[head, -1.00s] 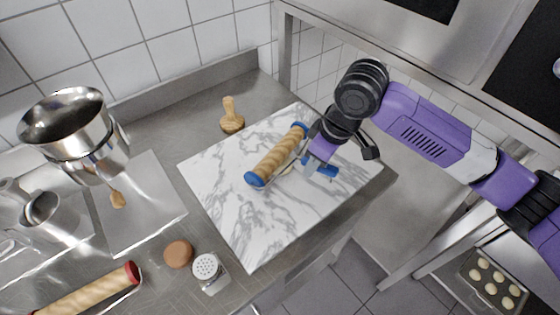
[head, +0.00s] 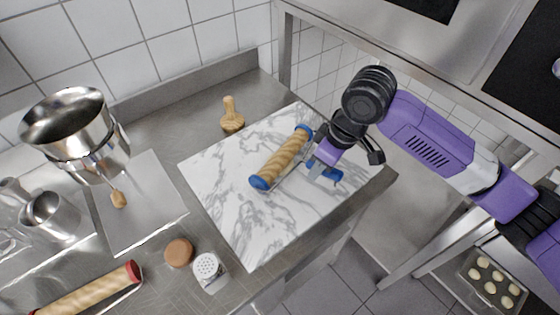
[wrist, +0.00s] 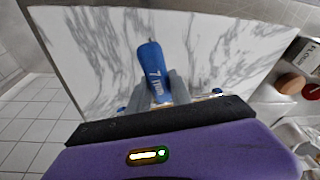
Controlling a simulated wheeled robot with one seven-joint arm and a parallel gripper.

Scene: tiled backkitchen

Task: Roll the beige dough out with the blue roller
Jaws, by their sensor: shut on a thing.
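The blue roller (head: 281,159) is a ridged wooden cylinder with blue end caps, a wire frame and a blue handle. It lies over the middle of the marble board (head: 225,205); I cannot tell whether it touches the surface. My gripper (head: 323,164) is shut on its handle, to the right of the cylinder. In the wrist view the blue handle (wrist: 153,62) sticks up between my grey fingers (wrist: 160,90), and little more than the blue caps shows of the cylinder end. I cannot make out the beige dough; the roller or gripper may hide it.
A red-capped roller (head: 90,290), a brown disc (head: 179,252) and a shaker (head: 208,271) lie left of the board. A wooden tool (head: 231,117) stands behind it. A metal pot (head: 72,125) is at far left. The board's front half is clear.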

